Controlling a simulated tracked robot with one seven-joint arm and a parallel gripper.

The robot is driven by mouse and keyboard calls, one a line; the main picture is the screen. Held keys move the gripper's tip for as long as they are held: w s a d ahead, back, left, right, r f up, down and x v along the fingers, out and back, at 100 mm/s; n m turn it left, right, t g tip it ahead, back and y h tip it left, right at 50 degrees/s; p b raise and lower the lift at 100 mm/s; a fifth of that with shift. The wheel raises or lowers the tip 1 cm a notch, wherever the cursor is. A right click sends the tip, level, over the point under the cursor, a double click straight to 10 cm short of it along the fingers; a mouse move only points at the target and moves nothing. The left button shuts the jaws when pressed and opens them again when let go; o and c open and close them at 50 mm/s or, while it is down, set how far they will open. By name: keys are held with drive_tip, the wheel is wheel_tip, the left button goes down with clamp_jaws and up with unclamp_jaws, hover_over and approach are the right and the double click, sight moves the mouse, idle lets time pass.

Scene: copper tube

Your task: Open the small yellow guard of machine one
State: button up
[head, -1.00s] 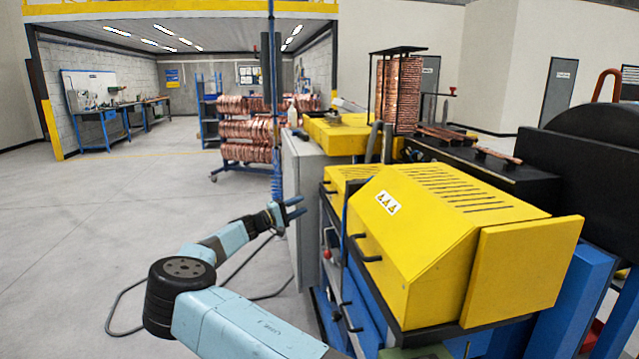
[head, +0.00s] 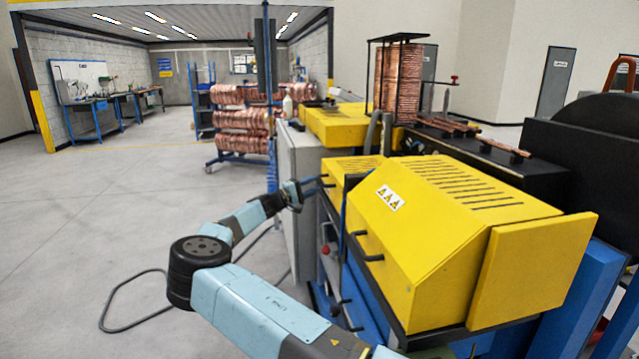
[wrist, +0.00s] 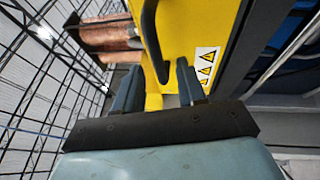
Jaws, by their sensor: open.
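The small yellow guard (head: 352,168) of the machine is down, behind and left of the large guard in the head view. In the wrist view, the yellow panel (wrist: 190,25) carries a warning label and a black bar handle (wrist: 152,40). My gripper (head: 315,183) is at the left front of the small guard. In the wrist view my gripper (wrist: 158,72) is open, and the lower end of the handle shows between its two fingers. I cannot tell whether the fingers touch it.
The large yellow guard (head: 450,215) with its own black handle (head: 367,247) stands close on the right. A grey cabinet (head: 300,200) stands behind my gripper. Copper coils on a blue rack (head: 240,135) are farther back. The floor (head: 90,230) at left is mostly clear, with a dark cable.

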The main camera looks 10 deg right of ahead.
sight(321, 182)
drive_tip(key=shift+x, duration=2.15)
drive_tip(key=shift+c, duration=0.5)
drive_tip(key=shift+s, duration=0.1)
clamp_jaws()
drive_tip(key=shift+f, duration=0.1)
